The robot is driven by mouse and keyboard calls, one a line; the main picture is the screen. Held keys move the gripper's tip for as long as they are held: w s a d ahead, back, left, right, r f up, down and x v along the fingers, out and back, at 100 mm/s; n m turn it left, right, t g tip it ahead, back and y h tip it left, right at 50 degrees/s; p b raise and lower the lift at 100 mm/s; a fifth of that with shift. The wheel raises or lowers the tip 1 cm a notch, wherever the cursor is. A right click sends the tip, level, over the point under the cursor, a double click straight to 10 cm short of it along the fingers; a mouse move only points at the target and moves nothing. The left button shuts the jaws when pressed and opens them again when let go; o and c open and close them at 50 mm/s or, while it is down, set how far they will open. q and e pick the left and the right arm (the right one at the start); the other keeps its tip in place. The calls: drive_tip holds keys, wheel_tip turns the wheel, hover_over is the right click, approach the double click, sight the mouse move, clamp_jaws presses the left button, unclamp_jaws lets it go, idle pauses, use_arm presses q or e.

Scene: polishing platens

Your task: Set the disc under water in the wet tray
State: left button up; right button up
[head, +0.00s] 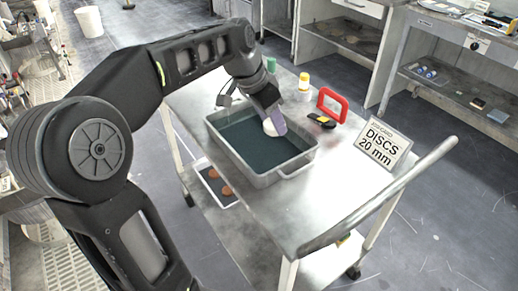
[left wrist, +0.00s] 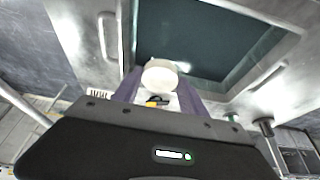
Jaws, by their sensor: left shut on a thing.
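A white disc (head: 269,127) is in my left gripper (head: 275,122), over the wet tray in the head view. In the left wrist view the disc (left wrist: 160,74) sits between the two fingers of my left gripper (left wrist: 158,82), which are shut on it. The wet tray (head: 262,182) is a grey rectangular tub with dark water, standing on the metal cart. Its rim and water also show at the top of the left wrist view (left wrist: 125,40). The disc appears near the tray's right wall; I cannot tell whether it touches the water. My right gripper is not in view.
The metal cart top (head: 290,220) is bare in front of the tray.

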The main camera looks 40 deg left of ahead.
use_arm(q)
hover_over(274, 157)
drive_tip(key=s, duration=0.2)
drive_tip(key=shift+w+a+f, duration=0.1)
drive_tip(key=shift+w+f, duration=0.05)
drive_tip(key=shift+f, duration=1.4)
drive_tip(key=shift+w+a+f, duration=0.1)
drive_tip(key=shift+f, duration=1.45)
drive_tip(key=shift+f+b, duration=0.4)
drive_tip(key=shift+f, duration=1.5)
drive_tip(key=shift+f, duration=0.1)
drive_tip(key=o, duration=1.5)
drive_tip(key=shift+c, duration=0.2)
